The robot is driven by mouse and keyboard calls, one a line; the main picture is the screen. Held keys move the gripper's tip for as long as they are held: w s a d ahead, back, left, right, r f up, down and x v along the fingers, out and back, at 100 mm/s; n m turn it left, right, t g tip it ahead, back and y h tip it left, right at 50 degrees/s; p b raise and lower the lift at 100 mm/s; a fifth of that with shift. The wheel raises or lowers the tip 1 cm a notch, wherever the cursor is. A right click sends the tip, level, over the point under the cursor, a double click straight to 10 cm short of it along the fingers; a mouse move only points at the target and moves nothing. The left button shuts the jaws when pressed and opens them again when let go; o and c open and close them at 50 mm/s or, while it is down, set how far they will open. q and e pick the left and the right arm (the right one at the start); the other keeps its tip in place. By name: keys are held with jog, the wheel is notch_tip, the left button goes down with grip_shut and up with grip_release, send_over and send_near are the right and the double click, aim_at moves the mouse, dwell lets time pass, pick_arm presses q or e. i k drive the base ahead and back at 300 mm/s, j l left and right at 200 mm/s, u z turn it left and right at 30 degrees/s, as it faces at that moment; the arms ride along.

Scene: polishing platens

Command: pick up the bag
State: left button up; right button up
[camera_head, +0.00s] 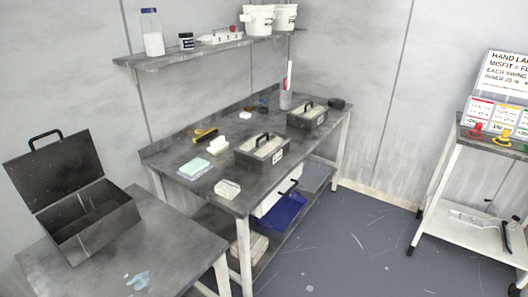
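I cannot make out anything that is clearly a bag. A dark blue item (283,213) lies on the lower shelf of the long workbench; I cannot tell whether it is a bag or a bin. A white item (266,205) with a dark handle above it is beside it under the bench top, partly hidden. Neither of my grippers is in view.
An open dark toolbox (105,222) stands on the near left table (185,238). A wall shelf (165,61) holds white buckets (258,20). A trolley (462,228) stands right. The floor (350,245) between is clear.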

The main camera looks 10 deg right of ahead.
aim_at(260, 146)
jog(key=u, duration=0.25)
jog(key=i+l+u, duration=0.1)
jog(key=l+u, duration=0.35)
jog(key=i+l+u, duration=0.1)
jog(key=l+u, duration=0.65)
jog(key=u, duration=0.2)
